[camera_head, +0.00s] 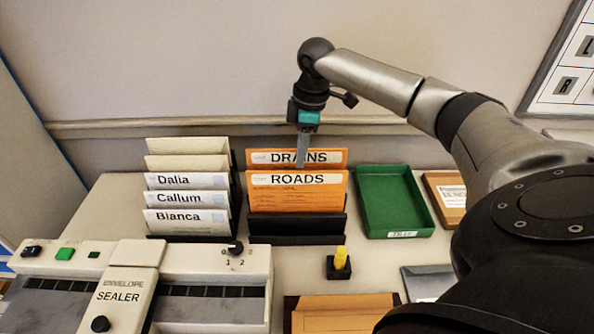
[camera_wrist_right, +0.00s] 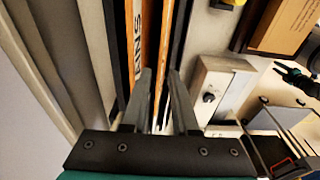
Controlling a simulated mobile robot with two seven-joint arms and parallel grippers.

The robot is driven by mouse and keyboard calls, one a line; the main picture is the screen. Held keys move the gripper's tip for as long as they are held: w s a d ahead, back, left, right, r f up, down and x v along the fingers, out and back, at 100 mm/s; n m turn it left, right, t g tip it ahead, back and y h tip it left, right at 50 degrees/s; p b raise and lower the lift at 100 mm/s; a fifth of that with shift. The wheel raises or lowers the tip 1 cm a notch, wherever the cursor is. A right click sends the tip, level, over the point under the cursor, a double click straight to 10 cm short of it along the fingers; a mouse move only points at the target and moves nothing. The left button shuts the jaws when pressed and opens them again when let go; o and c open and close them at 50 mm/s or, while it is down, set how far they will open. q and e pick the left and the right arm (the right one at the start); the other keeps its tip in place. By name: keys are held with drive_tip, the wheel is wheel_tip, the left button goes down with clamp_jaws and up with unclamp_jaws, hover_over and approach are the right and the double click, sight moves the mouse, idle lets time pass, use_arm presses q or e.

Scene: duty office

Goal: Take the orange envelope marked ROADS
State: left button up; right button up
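The orange envelope marked ROADS (camera_head: 296,195) stands upright in the front of a black rack (camera_head: 297,227), with the orange DRAINS envelope (camera_head: 262,157) behind it. My right gripper (camera_head: 303,160) points down from above at the top edge of ROADS and covers part of the DRAINS label. In the right wrist view its two fingers (camera_wrist_right: 161,73) are apart. DRAINS (camera_wrist_right: 137,40) lies to the left there, and a second orange edge (camera_wrist_right: 165,40), apparently ROADS, runs toward the gap between the fingers. Contact cannot be told.
White envelopes (camera_head: 186,198) with names stand in a rack to the left. A green tray (camera_head: 394,204) is to the right. An envelope sealer (camera_head: 118,295) fills the front left. A yellow-topped black item (camera_head: 339,265) stands before the orange rack, near an orange envelope (camera_head: 345,318).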

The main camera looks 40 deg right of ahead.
sight(298, 172)
drive_tip(key=shift+w+a+f+b, duration=0.1)
drive_tip(key=shift+f+b, duration=0.05)
drive_tip(key=shift+f, duration=0.9)
drive_tip(key=shift+a+f+b, duration=0.15)
drive_tip(key=shift+f+b, duration=0.05)
drive_tip(key=shift+f, duration=0.85)
drive_tip(key=shift+w+a+f+b, duration=0.1)
drive_tip(key=shift+f+b, duration=0.05)
drive_tip(key=shift+f, duration=0.9)
clamp_jaws()
drive_tip(key=shift+s, duration=0.1)
drive_tip(key=shift+d+r, duration=0.1)
drive_tip(key=shift+r, duration=0.1)
